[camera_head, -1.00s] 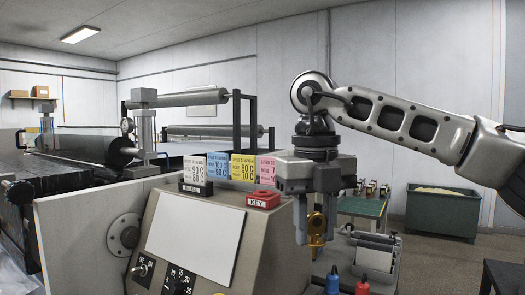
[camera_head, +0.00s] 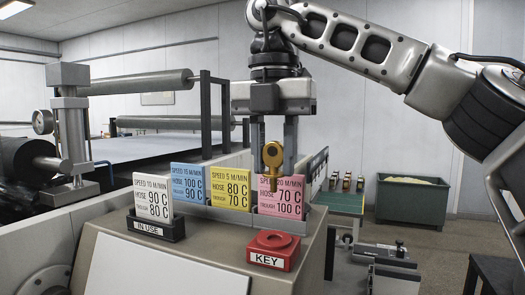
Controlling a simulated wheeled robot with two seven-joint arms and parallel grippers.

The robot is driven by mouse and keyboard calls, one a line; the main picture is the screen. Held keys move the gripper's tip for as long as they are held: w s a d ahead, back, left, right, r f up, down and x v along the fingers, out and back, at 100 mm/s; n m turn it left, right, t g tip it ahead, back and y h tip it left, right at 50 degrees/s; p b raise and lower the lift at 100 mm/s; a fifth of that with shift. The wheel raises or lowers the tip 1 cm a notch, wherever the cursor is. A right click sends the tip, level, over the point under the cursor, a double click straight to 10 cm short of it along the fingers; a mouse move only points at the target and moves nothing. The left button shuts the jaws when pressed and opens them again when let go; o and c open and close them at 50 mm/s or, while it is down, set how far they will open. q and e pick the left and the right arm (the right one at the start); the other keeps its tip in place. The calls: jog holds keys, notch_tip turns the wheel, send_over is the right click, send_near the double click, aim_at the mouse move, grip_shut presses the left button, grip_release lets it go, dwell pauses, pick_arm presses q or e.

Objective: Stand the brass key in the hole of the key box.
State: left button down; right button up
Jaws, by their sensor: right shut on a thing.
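The brass key (camera_head: 272,155) hangs upright, shaft down, between the fingers of my right gripper (camera_head: 273,166), which is shut on it. The red key box (camera_head: 272,257), labelled KEY, sits on the sloped console's top ledge, with a round ring and hole on its upper face. In the picture the key is directly above the box, its lower end clear of it, in front of the pink card (camera_head: 290,198). How far the key stands in depth from the hole is hard to tell. My left gripper is not in view.
An IN USE holder (camera_head: 155,230) with a white card stands left of the key box. Blue and yellow cards stand in a rack behind, beside the pink one. The console top (camera_head: 215,240) between holder and box is clear. A green bin (camera_head: 412,200) stands far right.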

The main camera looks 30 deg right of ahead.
aim_at(275, 192)
jog(key=shift+s, duration=0.3)
jog(key=shift+f+b, duration=1.05)
jog(key=shift+f, duration=0.15)
jog(key=shift+w+f+b, duration=0.1)
jog(key=shift+f+b, duration=1.3)
jog(key=shift+f, duration=0.3)
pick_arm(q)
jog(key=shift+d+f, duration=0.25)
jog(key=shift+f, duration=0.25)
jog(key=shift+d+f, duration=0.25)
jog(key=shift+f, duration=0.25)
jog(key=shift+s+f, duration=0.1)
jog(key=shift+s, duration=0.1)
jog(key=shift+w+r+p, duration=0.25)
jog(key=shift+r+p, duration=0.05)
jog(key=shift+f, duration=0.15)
pick_arm(e)
jog(key=shift+f, duration=0.15)
